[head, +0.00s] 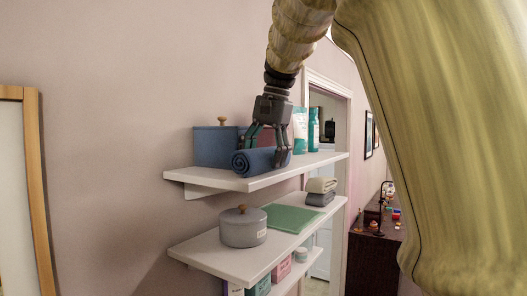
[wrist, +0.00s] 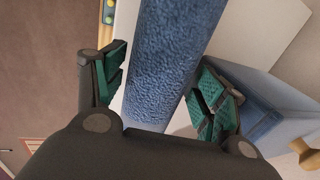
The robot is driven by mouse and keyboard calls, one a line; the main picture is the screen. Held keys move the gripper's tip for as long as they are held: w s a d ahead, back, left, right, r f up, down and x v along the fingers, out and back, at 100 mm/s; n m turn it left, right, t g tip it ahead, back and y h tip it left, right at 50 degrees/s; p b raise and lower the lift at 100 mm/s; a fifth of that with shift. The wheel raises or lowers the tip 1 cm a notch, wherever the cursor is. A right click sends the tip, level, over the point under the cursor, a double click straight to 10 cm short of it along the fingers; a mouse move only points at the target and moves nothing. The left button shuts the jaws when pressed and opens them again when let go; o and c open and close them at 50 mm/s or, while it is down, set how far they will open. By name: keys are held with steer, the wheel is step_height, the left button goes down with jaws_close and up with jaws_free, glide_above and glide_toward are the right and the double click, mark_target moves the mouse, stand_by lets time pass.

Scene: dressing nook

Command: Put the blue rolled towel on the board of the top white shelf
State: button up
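The blue rolled towel (head: 254,162) lies on the white board of the top shelf (head: 285,173), near its front edge, with its spiral end facing left. It looks to be resting on the board. My gripper (head: 266,147) points down over the towel, with its fingers on either side of it. In the wrist view the towel (wrist: 172,55) runs between the green finger pads of my gripper (wrist: 162,92). Light gaps show between the towel and the pads, so the gripper is open around it.
A blue lidded box (head: 216,146) stands behind the towel; it also shows in the wrist view (wrist: 262,110). Teal-and-white pouches (head: 300,131) stand to the right. The lower shelf (head: 222,260) holds a grey pot (head: 242,228), a green mat (head: 291,218) and folded cloths (head: 320,192).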

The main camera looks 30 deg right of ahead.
steer(key=shift+s+a+r, duration=0.1)
steer(key=shift+s+r, duration=0.35)
steer(key=shift+s, duration=0.4)
steer(key=shift+w+r, duration=0.3)
steer(key=shift+w, duration=0.05)
steer(key=b+v, duration=0.3)
steer(key=v, duration=0.8)
steer(key=shift+s, duration=0.15)
steer(key=shift+r, duration=0.1)
